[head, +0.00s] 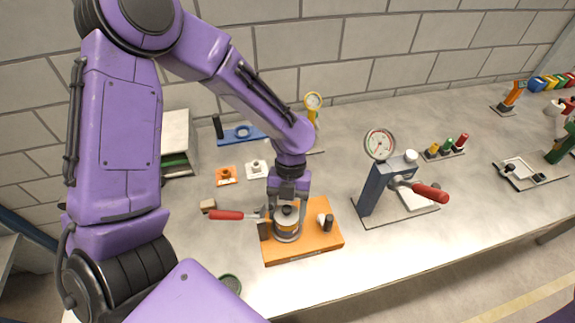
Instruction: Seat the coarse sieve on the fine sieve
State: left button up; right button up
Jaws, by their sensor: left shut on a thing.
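My left gripper (286,205) points down over the orange board (305,251) near the table's front. It is shut on a grey round piece, which looks like the coarse sieve (287,214). This piece is at the top of a short grey cylinder with a yellow band, which looks like the fine sieve (288,234). The fingers hide part of the rims, so I cannot tell whether the two are fully seated or slightly apart. My right gripper is not in view.
A red-handled lever (226,215) sticks out left of the board, and a small black-and-white piece (325,222) stands on its right. A blue press with a dial (380,143) stands farther right. A dark round dish (230,284) lies at the front edge. Table between is clear.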

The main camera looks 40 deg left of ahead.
pick_arm(q)
jog(key=o, duration=1.1)
jog(key=shift+d, duration=0.1)
jog(key=shift+w, duration=0.1)
jog(key=b+v, duration=0.1)
jog(key=v, duration=0.9)
jog(key=shift+r, duration=0.3)
jog(key=shift+f, duration=0.1)
